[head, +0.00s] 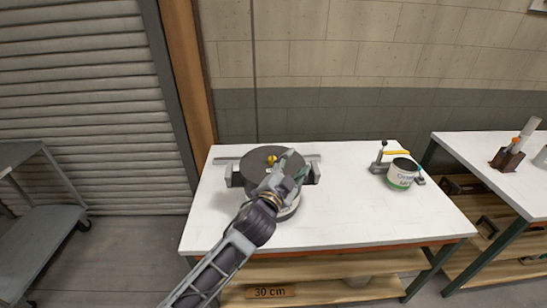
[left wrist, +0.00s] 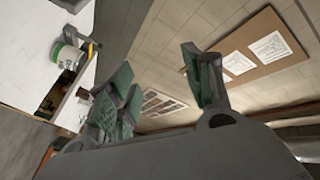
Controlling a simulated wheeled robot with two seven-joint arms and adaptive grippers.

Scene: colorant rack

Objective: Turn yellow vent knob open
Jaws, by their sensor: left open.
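The yellow vent knob (head: 271,159) sits on the dark round lid (head: 262,166) of a pot on the white table in the head view. My left gripper (head: 296,164) is over the right part of the lid, close beside the knob, and hides part of the pot. Whether it touches the lid I cannot tell. In the left wrist view its green-padded fingers (left wrist: 158,82) are spread with nothing between them. The knob does not show there. My right gripper is not in view.
A labelled can with a green band (head: 402,174) stands at the table's right, beside a small stand with a yellow bar (head: 397,153). It also shows in the left wrist view (left wrist: 66,53). The table's front right (head: 370,220) is clear. A second table (head: 470,150) stands right, a grey cart (head: 45,225) left.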

